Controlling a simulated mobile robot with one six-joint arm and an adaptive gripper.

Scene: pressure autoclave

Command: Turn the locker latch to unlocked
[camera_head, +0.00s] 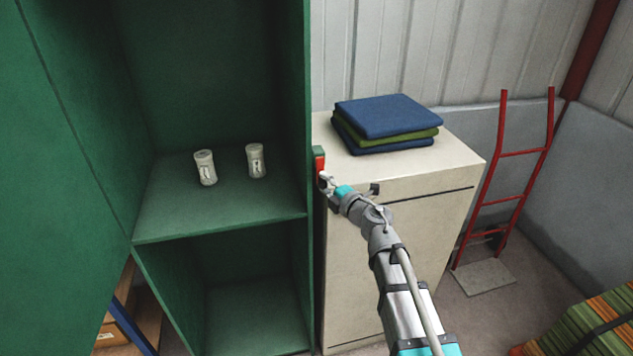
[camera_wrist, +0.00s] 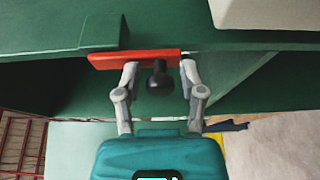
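The latch is a red bar (camera_head: 319,160) on the front edge of the green locker's right side wall. In the wrist view the red latch bar (camera_wrist: 108,61) lies across the green edge, with a black round knob (camera_wrist: 160,77) standing out from it. My gripper (camera_head: 325,182) is at the latch. In the wrist view my gripper (camera_wrist: 158,68) is open, with one finger on each side of the knob. Gaps show between the knob and both fingers. The fingertips reach the red bar; whether they touch it I cannot tell.
The green locker (camera_head: 220,228) stands open, its door (camera_head: 55,190) at the left. Two white canisters (camera_head: 205,167) (camera_head: 256,160) stand on its shelf. A beige cabinet (camera_head: 410,255) with folded cloths (camera_head: 388,115) stands close to its right. A red hand truck (camera_head: 520,153) leans behind.

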